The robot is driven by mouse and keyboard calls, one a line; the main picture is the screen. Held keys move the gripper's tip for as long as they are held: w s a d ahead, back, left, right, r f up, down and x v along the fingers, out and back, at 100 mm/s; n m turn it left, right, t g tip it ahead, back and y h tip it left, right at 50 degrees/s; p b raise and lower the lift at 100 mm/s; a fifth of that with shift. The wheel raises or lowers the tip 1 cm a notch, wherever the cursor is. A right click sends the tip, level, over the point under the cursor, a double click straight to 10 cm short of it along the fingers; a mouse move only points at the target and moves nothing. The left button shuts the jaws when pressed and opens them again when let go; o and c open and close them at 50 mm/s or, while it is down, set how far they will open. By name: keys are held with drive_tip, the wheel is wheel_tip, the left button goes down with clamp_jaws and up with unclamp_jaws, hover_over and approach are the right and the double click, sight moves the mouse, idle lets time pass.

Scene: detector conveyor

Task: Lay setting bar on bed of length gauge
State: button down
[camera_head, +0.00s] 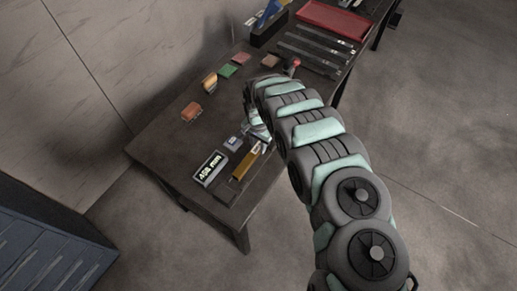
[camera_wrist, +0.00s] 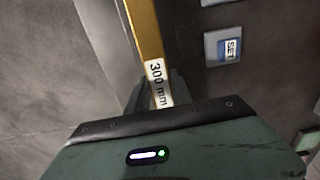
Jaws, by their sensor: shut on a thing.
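A long gold bar (camera_wrist: 146,30) with a white label reading "300 mm" runs up from between my gripper's fingers (camera_wrist: 157,92) in the wrist view. My gripper is shut on it near the labelled end. In the head view the gold bar (camera_head: 246,164) shows at the near end of the dark table, and my gripper (camera_head: 264,140) is mostly hidden by my arm. I cannot tell whether the bar touches the table. Long grey metal rails (camera_head: 310,59) lie at the far right; I cannot tell for sure whether they are the length gauge's bed.
A lit display (camera_head: 210,168) with a mm reading stands left of the bar. A small box (camera_head: 232,143) is beside it, marked "SET" in the wrist view (camera_wrist: 227,48). Orange (camera_head: 191,112), green (camera_head: 227,71) and other small blocks lie farther back. A red tray (camera_head: 330,20) is at the far end.

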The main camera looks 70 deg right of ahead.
sight(258, 146)
drive_tip(key=shift+f, duration=1.3)
drive_tip(key=c, duration=1.1)
unclamp_jaws()
drive_tip(key=shift+f, duration=0.15)
wheel_tip(258, 146, up, 12)
drive_tip(key=shift+r, duration=0.2)
